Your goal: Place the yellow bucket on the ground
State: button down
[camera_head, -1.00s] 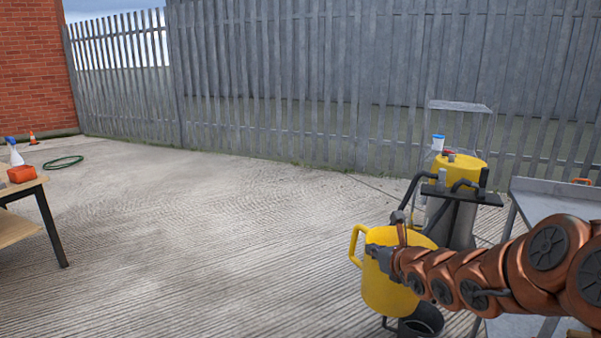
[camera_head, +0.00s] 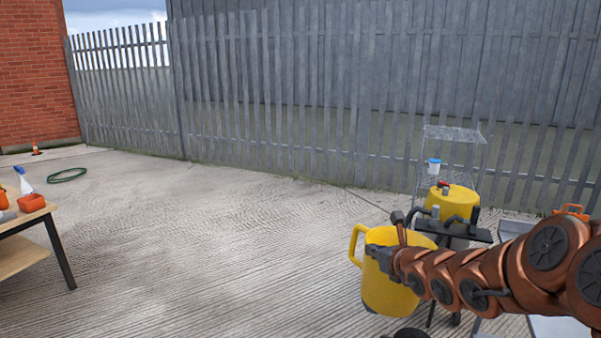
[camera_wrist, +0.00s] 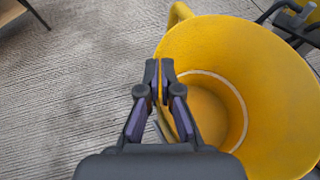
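The yellow bucket (camera_head: 388,287) hangs upright from my gripper (camera_head: 375,250), in front of the yellow-topped machine at the right of the head view. In the wrist view, my gripper (camera_wrist: 160,80) is closed across the rim of the yellow bucket (camera_wrist: 275,75), one finger outside and one inside. The bucket looks empty inside, and its side handle points away from my arm. The concrete ground (camera_head: 230,250) lies below and to the left of the bucket. The bucket seems held above it; its bottom edge shows in the head view.
A yellow-topped vacuum-like machine (camera_head: 452,199) stands behind the bucket, with a wire rack (camera_head: 455,140) behind it. A table (camera_head: 35,222) with a spray bottle (camera_head: 23,182) and red box (camera_head: 31,203) is at left. A green hose (camera_head: 67,175) lies far left. The central ground is clear.

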notch_tip(320, 180, up, 12)
jog(key=p, duration=1)
jog(key=shift+p, duration=0.35)
jog(key=shift+r, duration=0.1)
